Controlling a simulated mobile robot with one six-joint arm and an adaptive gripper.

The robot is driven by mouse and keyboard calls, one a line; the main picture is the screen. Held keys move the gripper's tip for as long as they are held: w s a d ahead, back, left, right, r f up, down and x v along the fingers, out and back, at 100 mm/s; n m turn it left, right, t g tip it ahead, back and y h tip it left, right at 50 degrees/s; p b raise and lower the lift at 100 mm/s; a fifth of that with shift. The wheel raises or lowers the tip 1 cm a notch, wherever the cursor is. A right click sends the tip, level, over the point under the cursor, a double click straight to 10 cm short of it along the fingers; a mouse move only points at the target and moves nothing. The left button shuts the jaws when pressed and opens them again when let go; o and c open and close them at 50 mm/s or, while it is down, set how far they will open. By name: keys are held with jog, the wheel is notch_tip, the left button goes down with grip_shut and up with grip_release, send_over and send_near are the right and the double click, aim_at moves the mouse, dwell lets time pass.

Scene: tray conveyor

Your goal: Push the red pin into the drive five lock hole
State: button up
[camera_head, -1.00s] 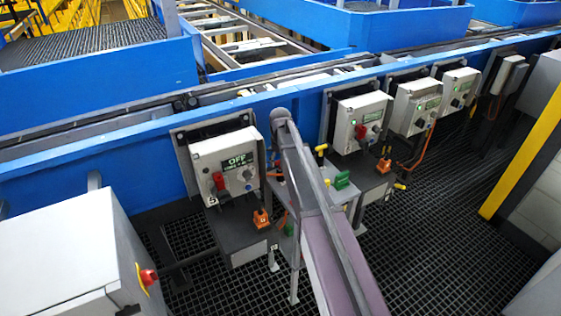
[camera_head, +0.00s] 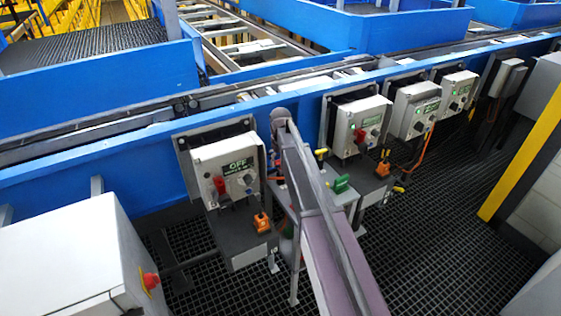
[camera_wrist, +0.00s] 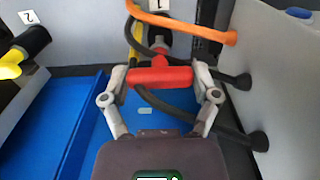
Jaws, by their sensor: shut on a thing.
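My gripper (camera_wrist: 160,83) shows in the wrist view, with its two fingers closed on the ends of a red T-shaped pin (camera_wrist: 166,75). In the head view my arm hides the gripper and the held pin. The drive box marked 5 (camera_head: 228,165) stands left of my arm in the head view, with an OFF display and a red handle on its front. I cannot make out its lock hole.
A green piece (camera_head: 341,184) lies on a small stand right of my arm. In the wrist view, an orange cable (camera_wrist: 190,28) and black cables pass close to the pin, beside a pale box (camera_wrist: 275,70).

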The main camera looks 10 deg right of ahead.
jog(key=shift+r+p, duration=1.5)
jog(key=shift+r, duration=0.1)
dwell(0.3)
jog(key=shift+r+p, duration=2)
